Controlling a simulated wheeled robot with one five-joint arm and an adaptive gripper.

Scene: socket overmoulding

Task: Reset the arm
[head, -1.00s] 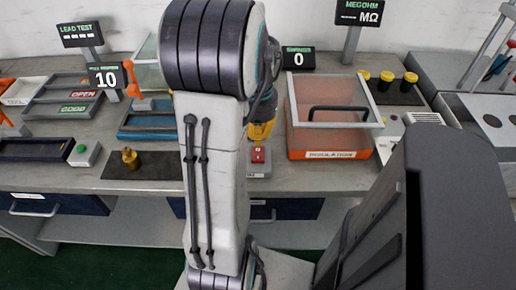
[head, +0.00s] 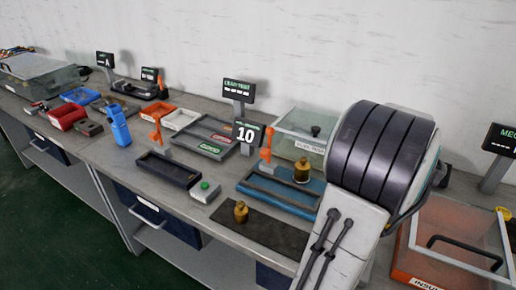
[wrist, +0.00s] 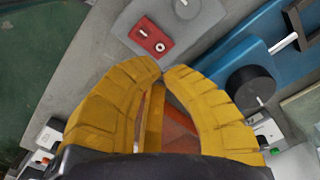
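My gripper (wrist: 163,72) shows in the wrist view as two ribbed yellow fingers. Their tips meet or nearly meet, and nothing is visibly held at the tips. Through the gap between the fingers I see orange-red surface. In the head view my arm stands at the right, and the gripper is hidden.
The long bench holds a black mat (head: 262,230) with a brass part (head: 241,211), a blue tray (head: 262,200), a green button box (head: 205,191) and a clear-lidded orange bin (head: 452,240). A blue upright device (head: 120,125) stands further left.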

